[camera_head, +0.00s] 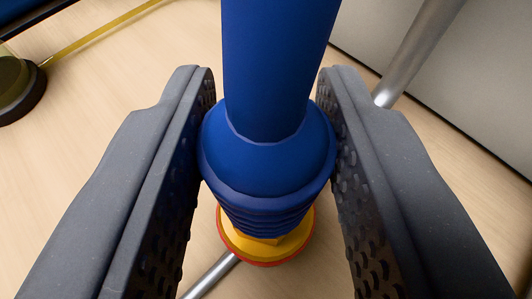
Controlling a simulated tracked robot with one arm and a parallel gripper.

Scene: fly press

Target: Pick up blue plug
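The blue plug (265,160) stands in the middle of the camera view. It has a thick blue shaft running up out of the picture, a wide rounded collar and a ribbed lower part. My gripper (266,110) has one dark grey finger on each side of it. The dimpled pads seem to press on the collar from left and right. Below the ribs is a yellow piece (264,246) with a red rim. I cannot tell whether it is part of the plug or something under it.
A silver rod (415,50) passes at the upper right, and another silver rod piece (210,276) shows below the plug. A dark round object (18,88) with a yellow strip (100,30) is at the upper left. A grey panel (470,80) stands at the right. The wood-coloured floor (90,150) is otherwise clear.

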